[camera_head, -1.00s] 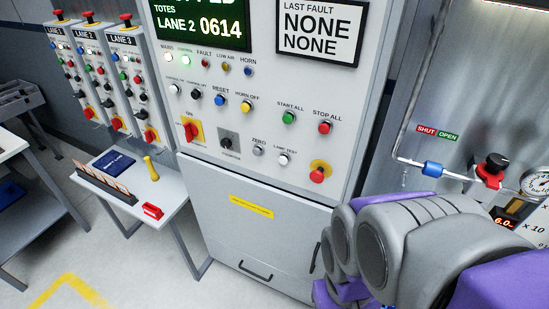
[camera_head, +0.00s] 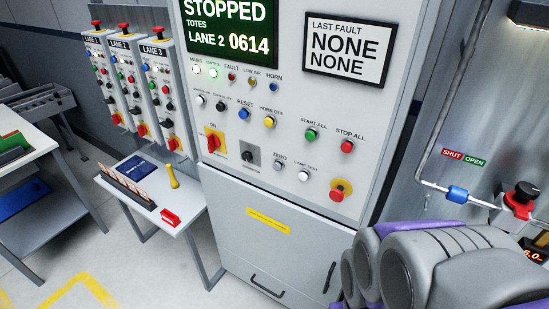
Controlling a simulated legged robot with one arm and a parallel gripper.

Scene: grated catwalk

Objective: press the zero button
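The ZERO button (camera_head: 278,165) is a small grey-white push button on the lower row of the grey control cabinet (camera_head: 240,200), in the head view. Its label sits just above it. It lies between a black rotary selector (camera_head: 250,155) on its left and the white LAMP TEST button (camera_head: 303,176) on its right. My arm, grey and purple, fills the lower right, to the right of the cabinet's lower door and well apart from the ZERO button. My gripper's fingers cannot be made out.
A red mushroom stop button (camera_head: 338,192) on a yellow ring lies right of LAMP TEST. The display (camera_head: 229,26) reads STOPPED, LANE 2 0614. A small white table (camera_head: 150,192) stands left of the cabinet. A pipe with a red valve (camera_head: 516,204) is at right.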

